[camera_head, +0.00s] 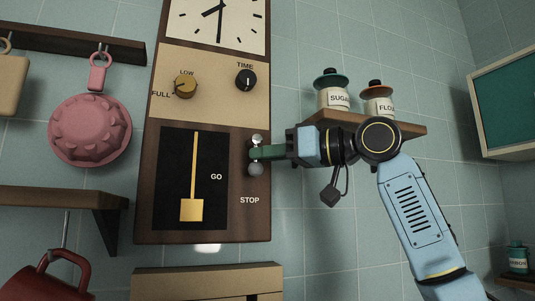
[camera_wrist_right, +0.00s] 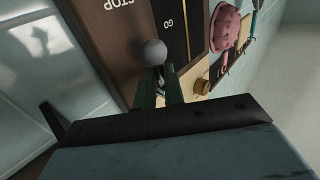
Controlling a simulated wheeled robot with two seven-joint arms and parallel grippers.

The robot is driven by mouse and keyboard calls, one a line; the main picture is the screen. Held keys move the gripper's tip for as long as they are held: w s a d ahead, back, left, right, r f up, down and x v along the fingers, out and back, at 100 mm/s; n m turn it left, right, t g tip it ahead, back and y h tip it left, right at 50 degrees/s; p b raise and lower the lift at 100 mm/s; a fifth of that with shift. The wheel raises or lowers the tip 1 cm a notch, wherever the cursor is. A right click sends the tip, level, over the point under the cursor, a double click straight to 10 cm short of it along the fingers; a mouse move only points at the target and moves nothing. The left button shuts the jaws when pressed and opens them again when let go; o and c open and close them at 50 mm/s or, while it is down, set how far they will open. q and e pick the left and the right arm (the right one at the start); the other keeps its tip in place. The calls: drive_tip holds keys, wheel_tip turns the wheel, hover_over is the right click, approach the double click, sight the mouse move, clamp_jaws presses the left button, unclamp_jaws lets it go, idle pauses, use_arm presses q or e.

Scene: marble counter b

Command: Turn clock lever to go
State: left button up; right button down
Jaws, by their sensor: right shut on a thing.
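The wooden clock (camera_head: 144,194) hangs on the tiled wall with a dial, two knobs and a dark pendulum window. Its lever (camera_head: 256,170) is at the right side, with a grey ball at its lower end and a shiny round part above. The ball is level with the GO label and above the STOP label. My right gripper (camera_head: 258,153) is shut on the lever between these two parts. In the right wrist view the lever's ball (camera_wrist_right: 155,52) sticks out beyond the green fingers (camera_wrist_right: 160,88). The fingers hide the lever's middle. My left gripper is not in view.
A shelf (camera_head: 412,127) with sugar and flour jars stands behind my right gripper. A green board (camera_head: 507,104) is at right.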

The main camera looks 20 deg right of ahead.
drive_tip(key=shift+a+f+m+t+y+b, duration=0.15)
drive_tip(key=shift+a+m+t+b, duration=0.3)
drive_tip(key=shift+m+t+b, duration=1.15)
drive_tip(key=shift+a+r+m+t+y+b, duration=0.15)
drive_tip(key=shift+a+m+t+b, duration=0.25)
drive_tip(key=shift+m+t+b, duration=1.1)
drive_tip(key=shift+a+f+m+t+y+b, duration=0.2)
drive_tip(key=shift+a+m+t+b, duration=0.25)
drive_tip(key=shift+m+t+b, duration=1.15)
drive_tip(key=shift+s+r+m+g+p, duration=0.15)
drive_tip(key=shift+m+g+p, duration=0.2)
drive_tip(key=shift+m+g, duration=0.25)
drive_tip(key=c, duration=1.5)
unclamp_jaws()
drive_tip(key=b+v, duration=0.5)
drive_tip(key=v, duration=0.8)
